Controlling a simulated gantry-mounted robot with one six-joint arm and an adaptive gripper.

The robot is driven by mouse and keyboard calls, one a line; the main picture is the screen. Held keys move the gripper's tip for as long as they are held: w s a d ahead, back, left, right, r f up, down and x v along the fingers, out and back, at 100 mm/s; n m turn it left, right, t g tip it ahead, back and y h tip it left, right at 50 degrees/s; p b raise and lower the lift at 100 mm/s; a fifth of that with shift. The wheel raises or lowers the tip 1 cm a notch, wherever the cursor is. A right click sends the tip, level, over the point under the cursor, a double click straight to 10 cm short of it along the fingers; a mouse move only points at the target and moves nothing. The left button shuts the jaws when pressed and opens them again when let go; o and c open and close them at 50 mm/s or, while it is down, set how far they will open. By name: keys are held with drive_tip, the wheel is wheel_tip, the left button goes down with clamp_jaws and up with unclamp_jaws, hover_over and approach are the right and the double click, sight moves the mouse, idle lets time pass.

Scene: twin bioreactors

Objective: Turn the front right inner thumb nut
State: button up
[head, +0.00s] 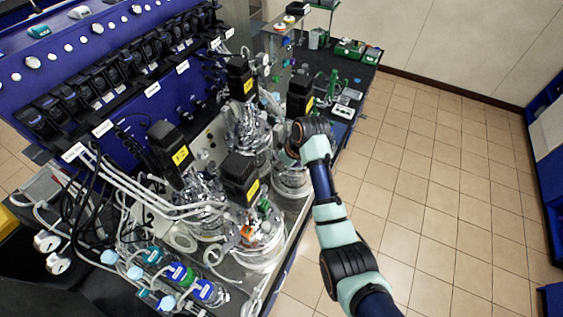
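Several glass bioreactors with metal head plates and black motors stand on the bench. One is at the front right (255,228), under a black motor (240,180) with a yellow label. Another is at the front left, under a second labelled motor (170,154). The thumb nuts are too small to make out. My arm reaches in from the lower right, and its wrist is beside the rear right reactor (291,181), partly covering it. The fingers of my gripper cannot be made out behind the wrist and among the fittings.
A blue control rack (85,55) with several black pump heads lines the left. White tubes (150,195) and dark cables run across the bench front. Small pumps (180,273) sit at the front edge. Green racks (350,48) stand at the back. The tiled floor (440,190) on the right is clear.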

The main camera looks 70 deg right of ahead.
drive_tip(key=shift+c, duration=0.3)
clamp_jaws()
drive_tip(key=shift+w+a+m, duration=0.1)
drive_tip(key=shift+m, duration=0.2)
drive_tip(key=m, duration=0.1)
drive_tip(key=m+h, duration=0.1)
drive_tip(key=m, duration=0.1)
drive_tip(key=m+g+h, duration=0.1)
drive_tip(key=m, duration=0.1)
drive_tip(key=shift+w+a, duration=0.15)
drive_tip(key=shift+a, duration=0.1)
drive_tip(key=m, duration=0.2)
drive_tip(key=m+g, duration=0.1)
drive_tip(key=m, duration=0.1)
drive_tip(key=m+h, duration=0.1)
drive_tip(key=m, duration=0.1)
drive_tip(key=shift+w+a+g, duration=0.1)
drive_tip(key=shift+w+g, duration=0.15)
drive_tip(key=shift+g, duration=0.15)
drive_tip(key=shift+o, duration=0.3)
unclamp_jaws()
